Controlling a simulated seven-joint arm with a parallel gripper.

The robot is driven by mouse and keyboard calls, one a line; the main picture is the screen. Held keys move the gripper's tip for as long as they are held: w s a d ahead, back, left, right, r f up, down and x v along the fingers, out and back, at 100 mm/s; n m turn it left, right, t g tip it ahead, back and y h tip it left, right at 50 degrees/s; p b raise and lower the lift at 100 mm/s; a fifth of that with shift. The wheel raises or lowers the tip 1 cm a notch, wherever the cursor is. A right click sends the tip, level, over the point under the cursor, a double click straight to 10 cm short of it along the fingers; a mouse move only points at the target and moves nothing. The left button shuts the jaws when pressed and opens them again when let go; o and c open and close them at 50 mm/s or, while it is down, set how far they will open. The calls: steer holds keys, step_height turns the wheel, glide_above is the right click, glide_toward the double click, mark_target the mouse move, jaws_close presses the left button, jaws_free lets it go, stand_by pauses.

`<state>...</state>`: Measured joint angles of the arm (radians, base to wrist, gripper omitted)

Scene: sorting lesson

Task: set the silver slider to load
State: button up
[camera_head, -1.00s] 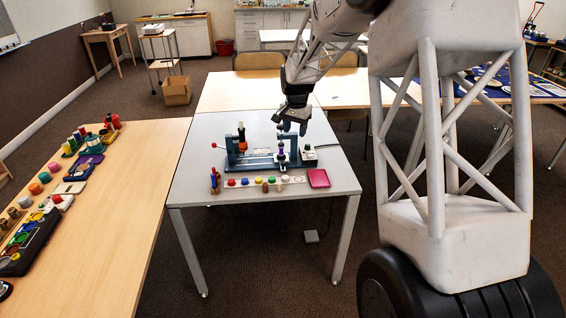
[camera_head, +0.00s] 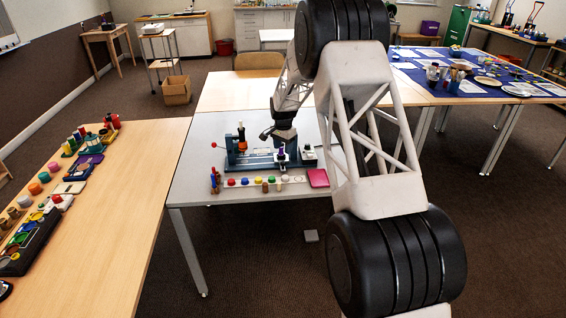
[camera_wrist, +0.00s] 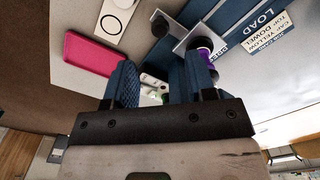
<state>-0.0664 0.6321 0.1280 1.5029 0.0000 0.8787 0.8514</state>
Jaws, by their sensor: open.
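The silver slider (camera_wrist: 192,38) is a bent metal bracket on a blue rail in the wrist view, with a purple and black part (camera_wrist: 207,57) by it. In the head view the slider (camera_head: 281,162) is small, on the blue fixture (camera_head: 255,160). In the head view my gripper (camera_head: 275,134) is above the fixture.
A pink tray (camera_wrist: 88,53) and a white strip (camera_wrist: 118,18) lie beside the fixture. Several coloured pieces (camera_head: 258,181) stand along the table's front. An orange and black upright part (camera_head: 241,138) stands at the fixture's left. The grey table (camera_head: 195,180) has free room at left.

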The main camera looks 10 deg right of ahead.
mark_target(282, 159)
steer(key=shift+f, duration=0.1)
stand_by(0.3)
steer(key=shift+f, duration=3.85)
steer(key=shift+c, duration=0.5)
jaws_close()
